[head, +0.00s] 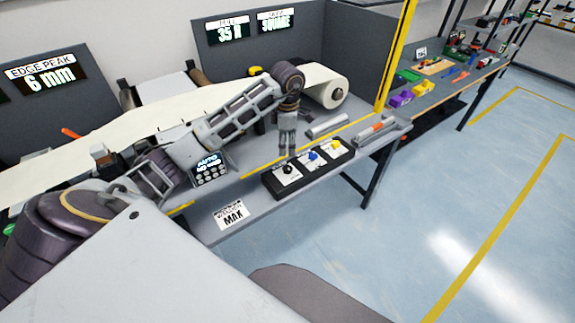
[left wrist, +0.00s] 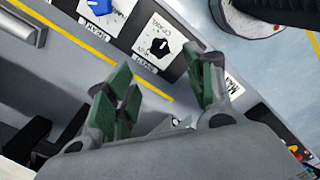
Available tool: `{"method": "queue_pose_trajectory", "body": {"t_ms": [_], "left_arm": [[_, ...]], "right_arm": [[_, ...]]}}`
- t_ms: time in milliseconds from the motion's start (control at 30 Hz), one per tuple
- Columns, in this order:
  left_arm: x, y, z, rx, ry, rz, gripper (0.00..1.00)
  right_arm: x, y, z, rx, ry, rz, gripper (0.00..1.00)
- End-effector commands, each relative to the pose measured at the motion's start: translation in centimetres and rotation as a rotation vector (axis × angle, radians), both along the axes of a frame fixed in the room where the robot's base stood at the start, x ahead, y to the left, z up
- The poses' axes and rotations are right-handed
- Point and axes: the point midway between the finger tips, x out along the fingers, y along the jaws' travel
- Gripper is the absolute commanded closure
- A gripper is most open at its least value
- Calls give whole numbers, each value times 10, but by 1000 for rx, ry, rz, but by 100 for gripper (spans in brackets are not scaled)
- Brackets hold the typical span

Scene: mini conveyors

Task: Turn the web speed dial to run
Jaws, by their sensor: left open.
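The web speed dial (head: 288,168) is a black knob on a white plate, at the near left end of a black dial box (head: 318,174) on the bench edge. In the left wrist view the black knob (left wrist: 162,53) shows on its plate, with labels that seem to read CRAWL and RUN. Where its pointer sits is hard to tell. My left gripper (head: 288,154) points down just above the black knob. In the left wrist view its green-padded fingers (left wrist: 162,85) are apart, with nothing between them; the knob lies beyond the tips. My right gripper is out of view.
A blue knob (head: 313,155) and a yellow knob (head: 336,146) sit farther along the box. A keypad panel (head: 209,168) stands to the left, and a white web (head: 110,138) runs behind to a roll (head: 328,87). The floor (head: 450,190) at right is clear.

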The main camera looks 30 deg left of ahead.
Motion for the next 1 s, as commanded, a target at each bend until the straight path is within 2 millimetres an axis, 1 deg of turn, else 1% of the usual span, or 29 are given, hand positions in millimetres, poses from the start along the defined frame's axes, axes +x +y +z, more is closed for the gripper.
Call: {"method": "queue_pose_trajectory", "body": {"t_ms": [133,333,433,600,800,1000], "left_arm": [[0,-1,-17,-2,1,1,47],[0,-1,-41,-3,3,2,47],[-1,-1,-52,-2,2,0,47],[-1,-1,-75,-2,2,1,47],[0,0,-96,-3,1,2,47],[0,0,-106,-1,-1,0,47]], "right_arm": [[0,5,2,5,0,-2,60],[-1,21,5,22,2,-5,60],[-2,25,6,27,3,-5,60],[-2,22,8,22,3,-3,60],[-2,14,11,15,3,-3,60],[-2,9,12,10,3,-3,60]]}}
